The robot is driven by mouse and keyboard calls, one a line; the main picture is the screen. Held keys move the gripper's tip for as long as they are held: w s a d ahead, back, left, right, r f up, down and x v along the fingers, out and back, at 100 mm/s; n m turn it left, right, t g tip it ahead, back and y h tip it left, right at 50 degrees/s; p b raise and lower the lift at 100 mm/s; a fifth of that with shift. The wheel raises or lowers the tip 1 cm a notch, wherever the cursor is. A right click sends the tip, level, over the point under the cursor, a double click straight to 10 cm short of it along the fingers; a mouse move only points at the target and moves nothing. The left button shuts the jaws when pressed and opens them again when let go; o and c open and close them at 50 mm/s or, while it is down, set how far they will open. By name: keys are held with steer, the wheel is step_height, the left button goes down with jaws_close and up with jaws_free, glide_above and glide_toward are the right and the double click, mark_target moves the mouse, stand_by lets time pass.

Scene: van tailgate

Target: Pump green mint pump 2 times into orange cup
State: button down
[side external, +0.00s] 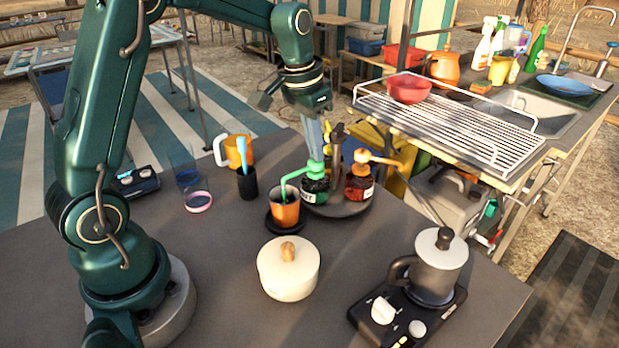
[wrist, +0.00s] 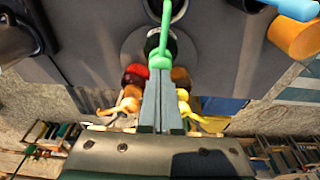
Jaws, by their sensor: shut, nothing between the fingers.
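The green mint pump (side external: 316,188) stands upright on a dark round tray (side external: 340,212), its bright green nozzle reaching left over the orange cup (side external: 286,213). The cup stands on a dark coaster below the nozzle's end. My gripper (side external: 316,154) points down directly over the green pump head, fingers shut and empty. In the wrist view the closed fingertips (wrist: 161,74) are at the green head (wrist: 160,58) and hide part of it. I cannot tell whether they touch it. The bottle is mostly hidden in the wrist view.
A red bottle with an orange pump (side external: 360,182) stands close right of the green one; a yellow pump (side external: 327,150) is behind. A black cup with a blue item (side external: 246,182), a cream pot (side external: 288,268) and a moka pot on a burner (side external: 438,265) stand around. The front left table is clear.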

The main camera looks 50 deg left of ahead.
steer(key=shift+r, duration=1.4)
steer(key=shift+f, duration=0.1)
steer(key=shift+f, duration=1.3)
steer(key=shift+r, duration=1.4)
steer(key=shift+r, duration=2.05)
steer(key=shift+d, duration=0.1)
